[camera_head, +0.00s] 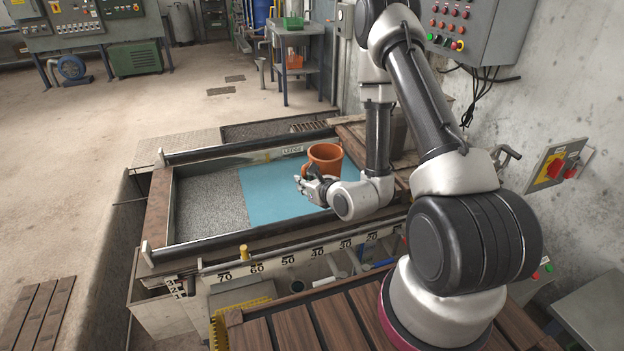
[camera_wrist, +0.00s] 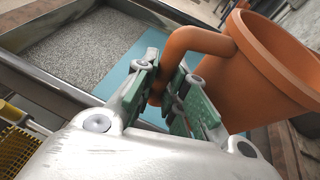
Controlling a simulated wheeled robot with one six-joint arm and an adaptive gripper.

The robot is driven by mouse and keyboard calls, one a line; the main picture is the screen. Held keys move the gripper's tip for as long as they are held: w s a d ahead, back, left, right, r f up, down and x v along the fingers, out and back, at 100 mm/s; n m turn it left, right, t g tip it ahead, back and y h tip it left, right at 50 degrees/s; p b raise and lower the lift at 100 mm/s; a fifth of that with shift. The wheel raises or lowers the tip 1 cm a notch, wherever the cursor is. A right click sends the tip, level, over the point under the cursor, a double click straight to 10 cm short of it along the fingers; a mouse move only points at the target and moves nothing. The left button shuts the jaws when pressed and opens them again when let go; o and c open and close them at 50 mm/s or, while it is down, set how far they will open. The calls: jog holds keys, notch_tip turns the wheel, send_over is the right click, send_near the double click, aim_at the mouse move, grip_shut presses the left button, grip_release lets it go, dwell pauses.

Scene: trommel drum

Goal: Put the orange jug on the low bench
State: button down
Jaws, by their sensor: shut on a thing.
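The orange jug (camera_head: 325,158) is upright, above or on the far right part of a blue mat (camera_head: 272,198); I cannot tell whether it touches. My gripper (camera_head: 311,184) is at the jug's near side. In the wrist view, the green-padded fingers (camera_wrist: 180,98) are shut on the jug's handle, and the jug's body (camera_wrist: 262,72) stands to the right with its open top showing. The jug's base is hidden there. A slatted wooden surface (camera_head: 38,312) lies low at the lower left; I cannot tell whether it is the low bench.
The mat lies in a metal-edged trough beside grey gravel (camera_head: 208,205). The trough's front rail (camera_head: 215,244) carries a yellow knob (camera_head: 243,251). A control box (camera_head: 485,28) hangs at the upper right. Open floor (camera_head: 95,150) lies to the left.

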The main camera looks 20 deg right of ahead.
aim_at(305, 169)
jog(key=shift+r, duration=2.5)
